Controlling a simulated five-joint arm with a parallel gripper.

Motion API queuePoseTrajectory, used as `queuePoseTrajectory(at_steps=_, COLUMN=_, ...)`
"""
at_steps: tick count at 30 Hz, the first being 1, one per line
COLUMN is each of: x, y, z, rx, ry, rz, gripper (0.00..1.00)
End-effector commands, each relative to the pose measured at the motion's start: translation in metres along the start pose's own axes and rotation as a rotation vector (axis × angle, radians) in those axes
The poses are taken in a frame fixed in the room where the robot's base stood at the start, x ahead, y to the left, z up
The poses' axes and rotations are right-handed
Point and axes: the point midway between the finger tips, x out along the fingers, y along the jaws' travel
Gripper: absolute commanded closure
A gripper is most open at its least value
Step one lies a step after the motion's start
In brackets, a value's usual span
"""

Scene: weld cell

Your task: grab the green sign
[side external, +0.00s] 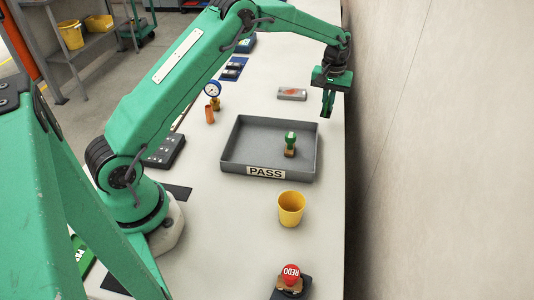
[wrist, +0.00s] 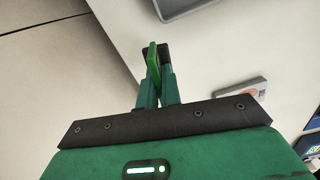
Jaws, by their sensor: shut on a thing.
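My gripper (wrist: 156,85) is shut on a thin green plate (wrist: 153,60), held nearly edge-on between the fingertips. I cannot read its face. In the side external view my gripper (side external: 327,112) hangs fingers down above the far right part of the table, close to the wall. The plate is hard to tell from the green fingers there. A green sign with white letters (side external: 82,255) shows at the lower left, partly hidden by my own arm structure.
A grey tray (side external: 228,152) labelled PASS holds a green-handled stamp (side external: 290,145). A grey block with an orange mark (side external: 292,94) lies left of my gripper. A yellow cup (side external: 291,208) and a red REDO button (side external: 291,275) stand nearer. The wall (side external: 440,150) borders the table's right edge.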

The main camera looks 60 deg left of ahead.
Motion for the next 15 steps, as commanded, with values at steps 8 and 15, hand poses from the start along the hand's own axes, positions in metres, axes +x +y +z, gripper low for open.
queuePoseTrajectory(at_steps=8, x=-0.030, y=0.025, z=0.045, rx=0.004, ry=0.001, rz=0.001, gripper=1.00)
queuePoseTrajectory(at_steps=15, x=-0.051, y=0.042, z=0.076, rx=0.003, ry=0.001, rz=0.001, gripper=1.00)
